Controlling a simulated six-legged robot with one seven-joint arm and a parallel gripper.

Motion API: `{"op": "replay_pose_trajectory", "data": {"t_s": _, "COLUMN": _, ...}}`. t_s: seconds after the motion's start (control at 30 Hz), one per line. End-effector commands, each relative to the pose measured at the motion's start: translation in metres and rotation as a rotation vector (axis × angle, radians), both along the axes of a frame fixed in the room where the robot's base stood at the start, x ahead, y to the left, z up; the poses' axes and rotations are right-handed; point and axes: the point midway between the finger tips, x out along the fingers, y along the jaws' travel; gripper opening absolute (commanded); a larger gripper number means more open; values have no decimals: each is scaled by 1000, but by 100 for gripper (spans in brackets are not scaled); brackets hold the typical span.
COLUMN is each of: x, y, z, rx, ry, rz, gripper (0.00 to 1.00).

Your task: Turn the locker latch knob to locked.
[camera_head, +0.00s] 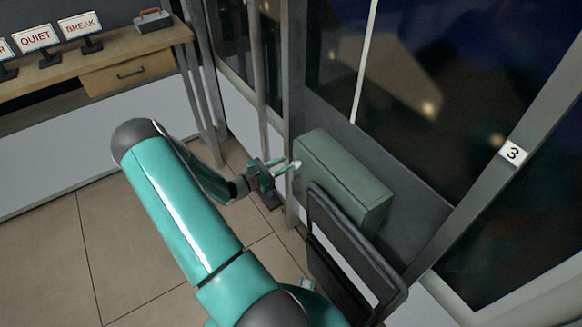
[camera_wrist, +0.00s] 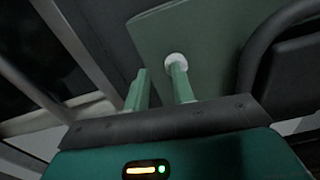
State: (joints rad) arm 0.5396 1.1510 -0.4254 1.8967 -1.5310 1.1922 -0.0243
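The locker is a green box (camera_head: 345,185) against the dark wall panel in the head view. In the wrist view its green face (camera_wrist: 205,35) fills the top middle. The pale round latch knob (camera_wrist: 176,59) sits on that face; in the head view a small pale spot (camera_head: 297,164) shows at the box's left end. My gripper (camera_head: 287,168) points at that end. In the wrist view my gripper (camera_wrist: 160,70) has its two green fingers apart, with the right fingertip overlapping the knob and the left one beside it. I cannot tell whether they touch. The knob's turn angle is not readable.
A dark chair-like frame (camera_head: 345,250) stands close in front of the locker, and its dark edge shows at right in the wrist view (camera_wrist: 280,60). Metal posts (camera_head: 257,80) rise behind my gripper. A wooden desk (camera_head: 135,58) stands at upper left. The tiled floor (camera_head: 120,250) at left is clear.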

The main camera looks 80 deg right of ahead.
Motion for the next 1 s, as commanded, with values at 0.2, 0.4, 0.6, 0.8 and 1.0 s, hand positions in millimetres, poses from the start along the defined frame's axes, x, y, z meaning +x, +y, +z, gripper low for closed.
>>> {"op": "replay_pose_trajectory", "data": {"t_s": 0.2, "x": 10, "y": 10, "z": 1, "rx": -1, "ry": 3, "rz": 4, "gripper": 48}}
{"op": "replay_pose_trajectory", "data": {"t_s": 0.4, "x": 19, "y": 19, "z": 1, "rx": -3, "ry": 2, "rz": 5, "gripper": 48}}
{"op": "replay_pose_trajectory", "data": {"t_s": 0.6, "x": 28, "y": 28, "z": 2, "rx": -3, "ry": 2, "rz": 5, "gripper": 48}}
{"op": "replay_pose_trajectory", "data": {"t_s": 0.8, "x": 36, "y": 37, "z": 2, "rx": -3, "ry": 2, "rz": 5, "gripper": 48}}
{"op": "replay_pose_trajectory", "data": {"t_s": 1.0, "x": 44, "y": 46, "z": 2, "rx": -5, "ry": 2, "rz": 6, "gripper": 48}}
